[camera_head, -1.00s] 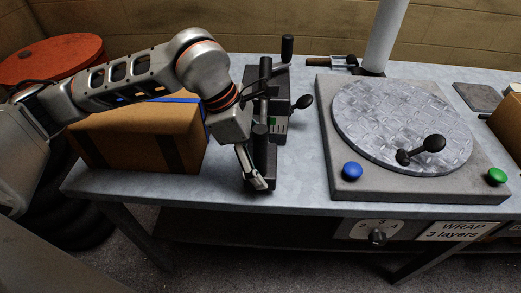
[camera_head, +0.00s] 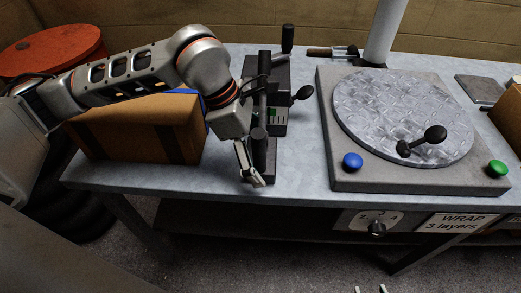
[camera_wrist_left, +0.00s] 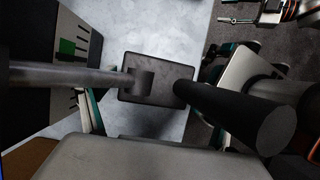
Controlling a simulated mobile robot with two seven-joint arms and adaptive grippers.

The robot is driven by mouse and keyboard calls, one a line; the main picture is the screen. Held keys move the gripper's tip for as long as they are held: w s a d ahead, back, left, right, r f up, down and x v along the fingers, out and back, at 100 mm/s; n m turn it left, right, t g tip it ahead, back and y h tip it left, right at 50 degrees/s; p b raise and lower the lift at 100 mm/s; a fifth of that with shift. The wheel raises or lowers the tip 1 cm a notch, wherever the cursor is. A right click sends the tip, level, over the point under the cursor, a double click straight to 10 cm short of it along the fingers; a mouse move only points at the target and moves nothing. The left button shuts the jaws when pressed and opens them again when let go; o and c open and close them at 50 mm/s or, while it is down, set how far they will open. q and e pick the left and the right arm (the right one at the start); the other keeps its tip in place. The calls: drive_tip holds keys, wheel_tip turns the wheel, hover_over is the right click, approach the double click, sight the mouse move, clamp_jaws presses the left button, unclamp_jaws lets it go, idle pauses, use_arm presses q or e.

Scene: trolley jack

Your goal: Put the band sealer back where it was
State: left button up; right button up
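The band sealer (camera_head: 279,103) stands on the bench, a dark upright body with a green mark, a black-knobbed lever and a long bar. Its bar and dark base plate reach toward the bench's front edge. In the left wrist view its base plate (camera_wrist_left: 158,78) lies below, with a thick black handle (camera_wrist_left: 235,112) in front. My left gripper (camera_head: 250,166) is at the front of the sealer, beside its bar. Its fingers look apart, with no clear grip on the handle. My right gripper (camera_head: 370,289) shows only two separated fingertips at the bottom edge.
A cardboard box (camera_head: 140,130) stands left of the sealer, under my left arm. A wrapping turntable (camera_head: 395,110) with a black knob stands to the right on a grey base with blue and green buttons. A narrow bare strip separates sealer and turntable.

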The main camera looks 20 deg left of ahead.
use_arm(q)
drive_tip(key=shift+r, duration=0.15)
drive_tip(key=shift+w+r, duration=0.1)
drive_tip(key=shift+r, duration=0.4)
drive_tip(key=p+v, duration=0.2)
drive_tip(key=v, duration=1)
use_arm(e)
drive_tip(key=shift+s+a+r, duration=0.1)
drive_tip(key=shift+s+r, duration=0.05)
drive_tip(key=shift+r, duration=0.2)
drive_tip(key=shift+r, duration=0.1)
